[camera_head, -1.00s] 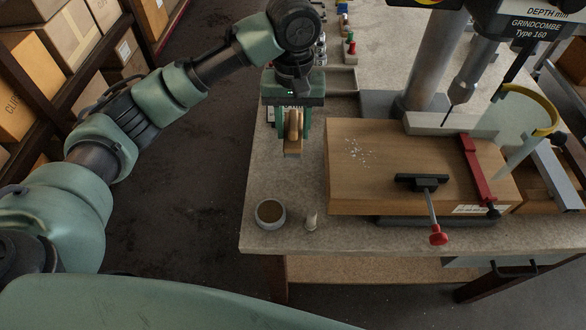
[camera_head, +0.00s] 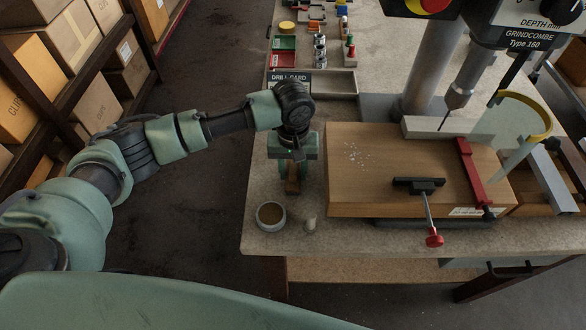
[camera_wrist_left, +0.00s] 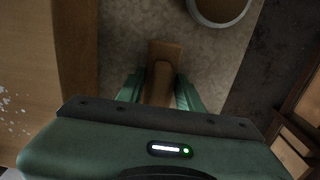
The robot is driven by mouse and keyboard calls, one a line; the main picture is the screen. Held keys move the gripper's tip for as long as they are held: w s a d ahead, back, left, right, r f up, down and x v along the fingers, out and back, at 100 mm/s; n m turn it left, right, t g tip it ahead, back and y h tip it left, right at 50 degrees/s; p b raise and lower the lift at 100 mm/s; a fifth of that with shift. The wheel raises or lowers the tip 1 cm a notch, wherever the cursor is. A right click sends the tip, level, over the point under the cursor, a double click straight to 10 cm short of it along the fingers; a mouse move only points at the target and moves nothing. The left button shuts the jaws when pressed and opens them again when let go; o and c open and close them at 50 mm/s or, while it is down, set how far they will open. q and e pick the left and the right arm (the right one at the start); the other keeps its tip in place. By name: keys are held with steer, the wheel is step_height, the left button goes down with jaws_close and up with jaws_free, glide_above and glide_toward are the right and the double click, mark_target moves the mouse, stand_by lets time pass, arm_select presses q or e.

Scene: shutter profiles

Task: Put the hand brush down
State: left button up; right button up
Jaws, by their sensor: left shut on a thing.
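The hand brush (camera_head: 293,186) shows as a brown wooden piece between the fingers of my left gripper (camera_head: 293,172). In the left wrist view the brush (camera_wrist_left: 165,52) sticks out past the fingertips of the gripper (camera_wrist_left: 161,80), which are shut on it. The gripper points down over the left strip of the bench top (camera_head: 262,190), between its left edge and the wooden block. The brush is low over the bench; I cannot tell whether it touches. Its bristles are hidden. My right gripper is not in view.
A round cup (camera_head: 270,216) and a small pale upright piece (camera_head: 310,225) stand just in front of the brush. The thick wooden block (camera_head: 375,190) under the drill press is close on the right. A drill card (camera_head: 290,80) and metal tray (camera_head: 335,84) lie behind.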

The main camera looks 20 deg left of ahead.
mark_target(293, 168)
arm_select(q)
steer(key=o, duration=1.2)
steer(key=shift+f, duration=0.1)
step_height(293, 168, up, 12)
steer(key=b, duration=0.2)
steer(key=shift+r, duration=0.2)
steer(key=shift+f, duration=0.1)
